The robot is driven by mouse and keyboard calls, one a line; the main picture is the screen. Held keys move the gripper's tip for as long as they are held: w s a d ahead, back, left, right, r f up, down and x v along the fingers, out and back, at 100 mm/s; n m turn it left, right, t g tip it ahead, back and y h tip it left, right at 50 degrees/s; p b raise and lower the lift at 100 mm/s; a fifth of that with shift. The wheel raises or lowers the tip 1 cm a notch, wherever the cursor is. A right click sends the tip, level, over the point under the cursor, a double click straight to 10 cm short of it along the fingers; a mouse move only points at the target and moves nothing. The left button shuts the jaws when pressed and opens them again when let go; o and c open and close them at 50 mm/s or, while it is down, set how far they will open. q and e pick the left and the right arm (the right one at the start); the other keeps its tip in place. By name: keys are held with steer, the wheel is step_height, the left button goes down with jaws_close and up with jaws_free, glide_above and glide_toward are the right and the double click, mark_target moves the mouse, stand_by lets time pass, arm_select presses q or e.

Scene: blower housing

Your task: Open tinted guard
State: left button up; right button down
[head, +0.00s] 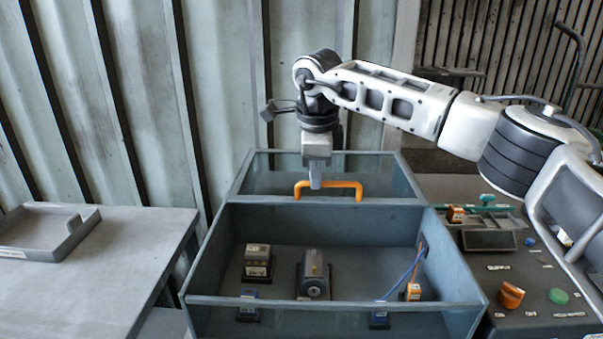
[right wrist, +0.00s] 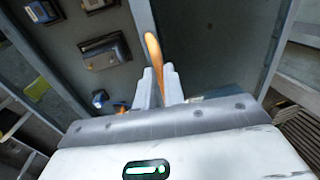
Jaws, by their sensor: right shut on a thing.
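The tinted guard (head: 260,180) is a dark see-through pane over the rear part of the blue-grey blower housing (head: 215,240). An orange handle (head: 345,184) stands at the pane's front edge. My right gripper (head: 316,182) comes down from above and is shut on the handle, left of its middle in the head view. In the right wrist view, the handle (right wrist: 154,50) shows between the two fingers (right wrist: 160,88), with the dark pane (right wrist: 215,45) to the right. The fingertips partly hide the handle. My left gripper is not in view.
The housing's front part holds a dark motor (head: 314,275), a grey block (head: 257,262), blue and orange connectors and a blue cable (head: 403,274). A control panel (head: 520,290) stands right. A table with a grey tray (head: 45,232) stands left. A ribbed wall rises behind.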

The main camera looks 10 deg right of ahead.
steer(key=shift+w, duration=0.3)
steer(key=shift+s, duration=0.1)
steer(key=c, duration=1.5)
jaws_free()
steer(key=s+r, duration=0.1)
steer(key=r, duration=0.4)
steer(key=s+r, duration=0.1)
steer(key=r, duration=0.4)
steer(key=s+r, duration=0.1)
steer(key=r, duration=0.4)
steer(key=shift+a+r, duration=0.4)
